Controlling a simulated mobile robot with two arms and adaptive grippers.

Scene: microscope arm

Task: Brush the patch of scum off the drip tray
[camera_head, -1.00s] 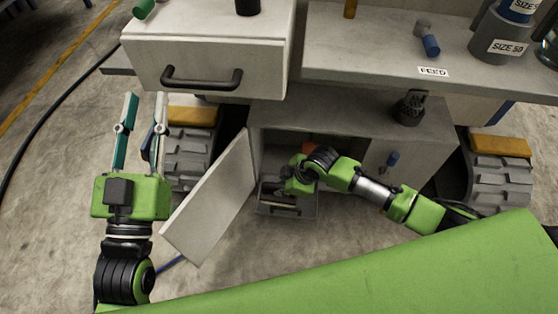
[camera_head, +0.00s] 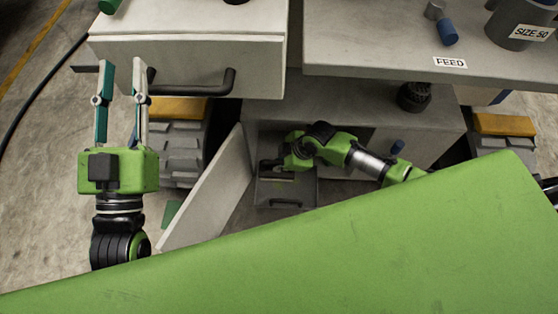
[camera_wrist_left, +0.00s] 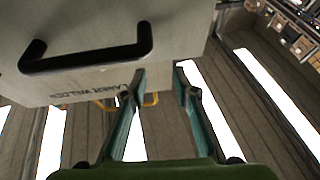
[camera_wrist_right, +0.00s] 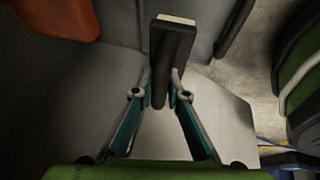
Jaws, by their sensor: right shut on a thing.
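The grey drip tray (camera_head: 306,192) sits low in the open cabinet in the head view. My right gripper (camera_head: 268,166) is at the tray's back left part, inside the opening. In the right wrist view my right gripper (camera_wrist_right: 170,98) is shut on a dark brush (camera_wrist_right: 172,45) with a pale strip at its far end. I cannot tell whether the brush touches the tray, and I cannot make out the scum patch clearly. My left gripper (camera_head: 121,62) is open and empty, in front of the drawer; it also shows open in the left wrist view (camera_wrist_left: 160,74).
The white cabinet door (camera_head: 212,200) stands open left of the tray. A closed drawer (camera_head: 190,60) with a black handle (camera_head: 195,88) is above. A shelf labelled FEED (camera_head: 450,62) overhangs on the right. An orange thing (camera_wrist_right: 62,15) is beside the brush in the right wrist view.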

